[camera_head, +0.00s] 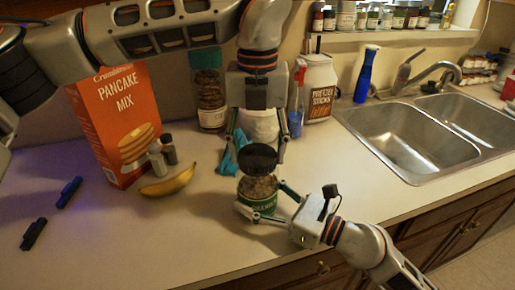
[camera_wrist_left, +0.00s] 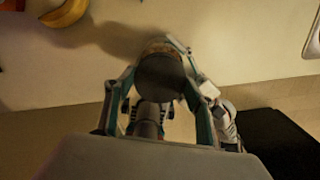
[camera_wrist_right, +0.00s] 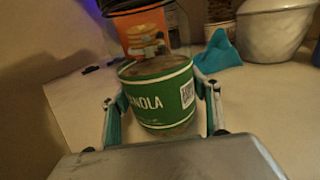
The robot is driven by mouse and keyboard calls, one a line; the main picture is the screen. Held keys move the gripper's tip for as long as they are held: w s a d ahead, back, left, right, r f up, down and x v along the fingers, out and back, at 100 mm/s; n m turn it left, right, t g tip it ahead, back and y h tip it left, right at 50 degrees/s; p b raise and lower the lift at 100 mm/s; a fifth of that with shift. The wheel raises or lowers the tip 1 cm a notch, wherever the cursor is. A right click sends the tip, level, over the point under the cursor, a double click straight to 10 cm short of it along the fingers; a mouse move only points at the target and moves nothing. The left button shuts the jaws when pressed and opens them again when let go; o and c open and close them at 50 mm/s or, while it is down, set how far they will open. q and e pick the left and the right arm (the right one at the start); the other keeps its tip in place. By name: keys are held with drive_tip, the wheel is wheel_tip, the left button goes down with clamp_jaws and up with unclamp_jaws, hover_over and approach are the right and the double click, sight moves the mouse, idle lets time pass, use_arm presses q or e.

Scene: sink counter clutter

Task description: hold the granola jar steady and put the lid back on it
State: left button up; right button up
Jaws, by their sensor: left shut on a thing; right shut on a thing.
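The granola jar (camera_head: 259,192) stands upright near the counter's front edge, with tan contents and a green label that shows large in the right wrist view (camera_wrist_right: 160,97). My right gripper (camera_head: 268,204) is shut around its sides; its fingers flank the label in the right wrist view (camera_wrist_right: 160,110). The dark round lid (camera_head: 258,157) is between the fingertips of my left gripper (camera_head: 257,155), which reaches down from above. In the left wrist view the lid (camera_wrist_left: 160,78) overlaps the jar's top. I cannot tell whether lid and jar touch.
A banana (camera_head: 167,182), two small shakers (camera_head: 162,157) and a pancake mix box (camera_head: 117,122) stand or lie left of the jar. A teal cloth (camera_head: 229,160) and white canister (camera_head: 260,125) are behind. The sink (camera_head: 440,135) is at right.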

use_arm(q)
drive_tip(key=m, duration=0.9)
drive_tip(key=o, duration=1.2)
drive_tip(key=shift+o, duration=0.2)
drive_tip(key=shift+r, duration=2.25)
drive_tip(key=shift+c, duration=0.4)
